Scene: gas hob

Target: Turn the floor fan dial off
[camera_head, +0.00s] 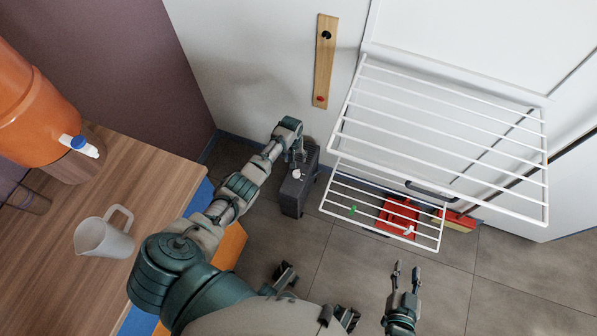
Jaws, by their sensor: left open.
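A dark grey box-shaped unit (292,196), which I take to be the floor fan, stands on the tiled floor near the back wall. A small white dial (297,174) shows on its top. My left gripper (297,156) is open, just above and behind the dial as seen here. I cannot tell whether its fingertips touch the dial or the unit. The gripper and wrist hide part of the unit's far end. The dial's setting is too small to read. My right gripper (406,268) is open and empty above the floor at the lower right.
A white wire drying rack (440,140) stands right of the unit, with a red item (398,215) beneath it. A wooden counter (150,170) on the left bears a translucent jug (105,235) and an orange dispenser (40,110). The floor at lower right is clear.

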